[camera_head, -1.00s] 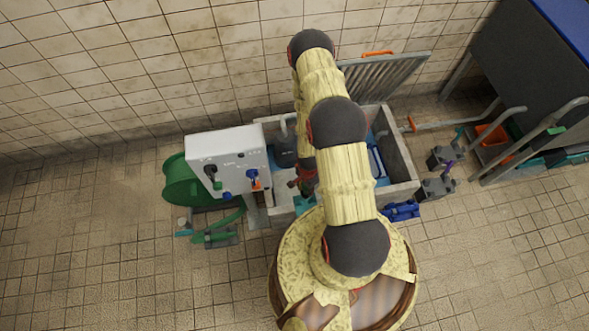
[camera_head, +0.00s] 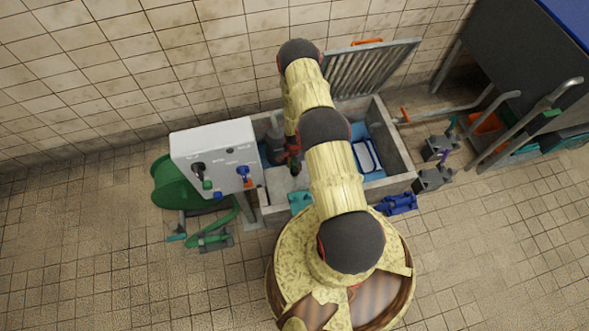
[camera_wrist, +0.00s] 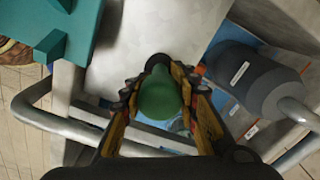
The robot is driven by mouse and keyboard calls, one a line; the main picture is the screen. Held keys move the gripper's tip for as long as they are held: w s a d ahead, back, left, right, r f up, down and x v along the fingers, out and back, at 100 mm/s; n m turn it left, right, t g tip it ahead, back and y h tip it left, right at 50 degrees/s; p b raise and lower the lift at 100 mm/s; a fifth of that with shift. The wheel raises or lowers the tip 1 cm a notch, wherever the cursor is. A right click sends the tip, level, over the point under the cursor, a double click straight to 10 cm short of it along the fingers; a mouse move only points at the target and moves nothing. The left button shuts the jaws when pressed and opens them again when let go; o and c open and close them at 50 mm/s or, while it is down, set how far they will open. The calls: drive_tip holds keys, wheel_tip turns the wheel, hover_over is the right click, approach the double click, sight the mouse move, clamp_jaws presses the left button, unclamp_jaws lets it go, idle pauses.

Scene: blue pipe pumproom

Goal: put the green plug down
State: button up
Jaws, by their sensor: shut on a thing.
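The green plug (camera_wrist: 160,97) is a rounded green piece with a dark end, seen in the middle of the wrist view. My gripper (camera_wrist: 160,72) is shut on it, with a finger on each side. It is over a bare grey metal surface (camera_wrist: 150,30); I cannot tell whether the plug touches it. In the head view my gripper (camera_head: 292,163) is low over the left part of the concrete basin (camera_head: 398,148), partly hidden by my arm. I cannot make out the plug clearly there.
A grey cylindrical motor (camera_wrist: 255,75) lies right of my gripper and a teal block (camera_wrist: 65,28) left, with bent metal tubes nearby. A white control box (camera_head: 213,150) stands left of the basin. A slatted grate (camera_head: 375,70) leans behind it.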

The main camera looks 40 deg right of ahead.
drive_tip(key=shift+w+d+f, duration=0.15)
drive_tip(key=shift+w+f, duration=0.05)
drive_tip(key=shift+f, duration=0.15)
drive_tip(key=shift+f+b, duration=0.65)
drive_tip(key=shift+f, duration=0.7)
drive_tip(key=shift+f, duration=0.1)
drive_tip(key=shift+f, duration=0.15)
drive_tip(key=o, duration=1.2)
drive_tip(key=shift+o, duration=0.2)
